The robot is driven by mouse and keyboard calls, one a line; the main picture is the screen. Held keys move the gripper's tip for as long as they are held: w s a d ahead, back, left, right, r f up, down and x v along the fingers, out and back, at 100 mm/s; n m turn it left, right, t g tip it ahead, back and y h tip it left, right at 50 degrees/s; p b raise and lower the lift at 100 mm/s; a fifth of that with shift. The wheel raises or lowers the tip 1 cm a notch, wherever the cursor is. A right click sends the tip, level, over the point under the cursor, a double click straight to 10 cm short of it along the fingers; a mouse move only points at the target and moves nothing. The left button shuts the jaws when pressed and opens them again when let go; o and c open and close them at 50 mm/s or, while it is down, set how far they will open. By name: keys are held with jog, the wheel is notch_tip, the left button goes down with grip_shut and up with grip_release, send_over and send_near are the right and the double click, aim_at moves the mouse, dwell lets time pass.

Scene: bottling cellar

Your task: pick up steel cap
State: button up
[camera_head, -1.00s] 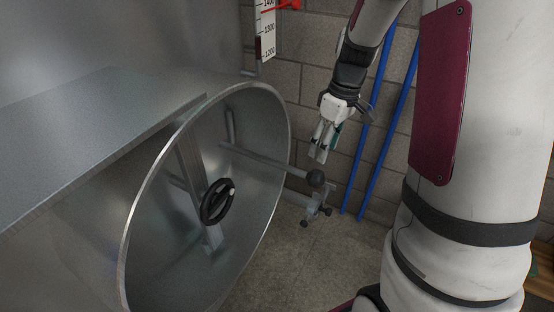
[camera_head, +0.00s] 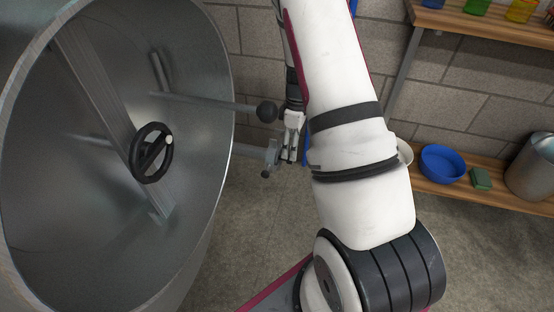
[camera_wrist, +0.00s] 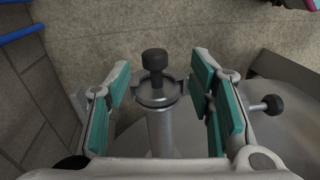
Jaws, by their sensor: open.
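My gripper (camera_wrist: 160,84) is open, with teal pads on both sides of a steel fitting (camera_wrist: 158,92) in the wrist view. The fitting has a round steel collar on a pipe and a black knob (camera_wrist: 155,61) beyond it. No pad visibly touches it. I cannot tell for sure which part of this fitting is the steel cap. In the head view my gripper (camera_head: 291,138) is beside the outlet fitting (camera_head: 271,154) by the tank's open door, partly hidden by my arm.
The big steel tank door (camera_head: 95,215) with a black handwheel (camera_head: 151,152) fills the left. A rod with a black ball (camera_head: 267,111) ends close to my gripper. At the right, a shelf holds a blue bowl (camera_head: 442,163), a green block (camera_head: 481,179) and a metal pot (camera_head: 533,168).

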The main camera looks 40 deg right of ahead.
jog(key=shift+a+f+b, duration=0.15)
jog(key=shift+f+b, duration=1.05)
jog(key=shift+f, duration=1.9)
jog(key=shift+r, duration=0.1)
grip_shut()
